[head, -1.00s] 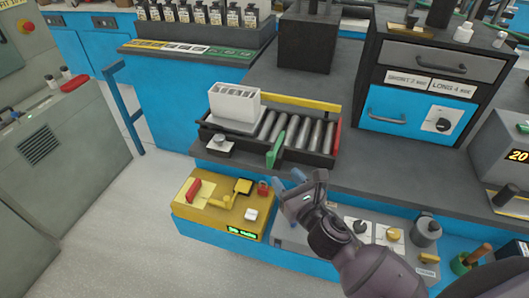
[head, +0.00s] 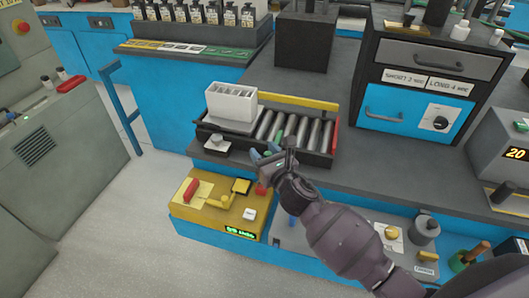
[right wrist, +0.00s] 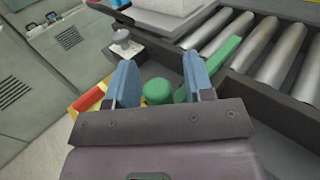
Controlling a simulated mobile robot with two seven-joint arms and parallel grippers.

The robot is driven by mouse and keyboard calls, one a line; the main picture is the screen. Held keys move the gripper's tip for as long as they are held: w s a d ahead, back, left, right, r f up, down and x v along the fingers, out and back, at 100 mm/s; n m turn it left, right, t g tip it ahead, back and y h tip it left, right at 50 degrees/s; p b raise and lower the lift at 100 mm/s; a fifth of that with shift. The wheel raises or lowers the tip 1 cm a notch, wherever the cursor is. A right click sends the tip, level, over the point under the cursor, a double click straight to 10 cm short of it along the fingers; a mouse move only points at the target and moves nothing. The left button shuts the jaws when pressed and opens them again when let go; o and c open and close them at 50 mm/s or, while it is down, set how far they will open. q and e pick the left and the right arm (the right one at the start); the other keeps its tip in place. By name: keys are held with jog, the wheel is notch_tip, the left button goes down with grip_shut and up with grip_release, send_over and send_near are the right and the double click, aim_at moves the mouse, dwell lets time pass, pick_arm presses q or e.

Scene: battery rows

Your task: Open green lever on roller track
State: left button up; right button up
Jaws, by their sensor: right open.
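The green lever (head: 278,137) is on the front side of the roller track (head: 335,147), mostly hidden behind my right gripper (head: 266,156) in the head view. In the right wrist view its green bar (right wrist: 221,54) slants up to the right over the track's front rail. A round green knob (right wrist: 158,91) shows between the two blue fingers of my right gripper (right wrist: 160,70). The gripper is open, with one finger on each side of the knob; I cannot tell whether either touches. My left gripper is not in view.
A white slotted box (head: 232,103) sits at the track's left end. A small grey knob (head: 217,141) stands in front of it. A yellow control box (head: 213,206) with a red handle is below the bench edge. A drawer cabinet (head: 415,115) stands to the right.

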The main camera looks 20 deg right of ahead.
jog(key=shift+c, duration=0.2)
grip_shut()
